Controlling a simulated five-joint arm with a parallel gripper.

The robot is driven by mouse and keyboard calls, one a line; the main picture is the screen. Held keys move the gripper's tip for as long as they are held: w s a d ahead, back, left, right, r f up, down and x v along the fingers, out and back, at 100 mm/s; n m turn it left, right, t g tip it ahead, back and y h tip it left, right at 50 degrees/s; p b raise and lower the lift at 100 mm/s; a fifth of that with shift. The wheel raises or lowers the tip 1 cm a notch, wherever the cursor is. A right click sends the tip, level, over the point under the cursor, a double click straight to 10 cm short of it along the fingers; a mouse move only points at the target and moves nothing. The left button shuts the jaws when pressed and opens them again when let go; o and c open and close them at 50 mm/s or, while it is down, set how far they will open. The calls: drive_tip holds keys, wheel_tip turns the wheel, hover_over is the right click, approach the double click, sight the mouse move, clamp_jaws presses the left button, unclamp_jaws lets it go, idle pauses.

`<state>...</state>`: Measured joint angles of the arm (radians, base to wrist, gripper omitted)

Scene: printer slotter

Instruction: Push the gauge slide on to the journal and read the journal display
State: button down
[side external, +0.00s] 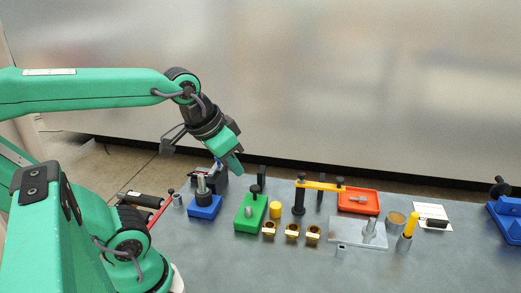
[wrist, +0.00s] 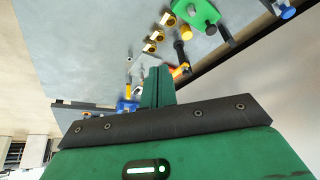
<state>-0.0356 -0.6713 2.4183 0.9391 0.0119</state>
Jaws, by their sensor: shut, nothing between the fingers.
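My gripper (side external: 236,168) is shut and empty, raised above the back left of the bench. It also shows in the wrist view (wrist: 158,72), fingers together. A blue base (side external: 204,211) carries a dark collar and an upright grey pin (side external: 201,184). A dark unit (side external: 217,184) stands just behind it, partly hidden. A green block (side external: 250,214) with a black knob and grey stub stands to their right, also in the wrist view (wrist: 202,15). I cannot tell for certain which parts are the gauge slide and journal. No display reading is legible.
Several brass pieces (side external: 291,231) and a yellow cylinder (side external: 275,210) are near the green block. A yellow bar (side external: 320,186) on black posts, a red tray (side external: 359,209), a grey plate (side external: 346,235) and a yellow-handled tool (side external: 411,224) lie right.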

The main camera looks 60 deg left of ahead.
sight(216, 166)
drive_tip(key=w+a+r+n+g, duration=0.3)
drive_tip(key=w+a+r+g, duration=0.1)
drive_tip(key=w+a, duration=1.05)
drive_tip(key=w+a+f+n+g+h, duration=0.1)
drive_tip(key=a+f, duration=0.4)
drive_tip(key=a, duration=0.6)
drive_tip(key=w+a+f+n+g+h, duration=0.1)
drive_tip(key=w+a+f+g, duration=0.1)
drive_tip(key=a+f, duration=0.4)
drive_tip(key=shift+w+a+f, duration=0.2)
drive_tip(key=shift+w+a, duration=0.3)
drive_tip(key=shift+a, duration=1.9)
drive_tip(key=shift+f, duration=0.1)
drive_tip(key=s+d+f, duration=0.3)
drive_tip(key=s+f, duration=0.2)
drive_tip(key=f, duration=0.4)
drive_tip(key=shift+s, duration=0.4)
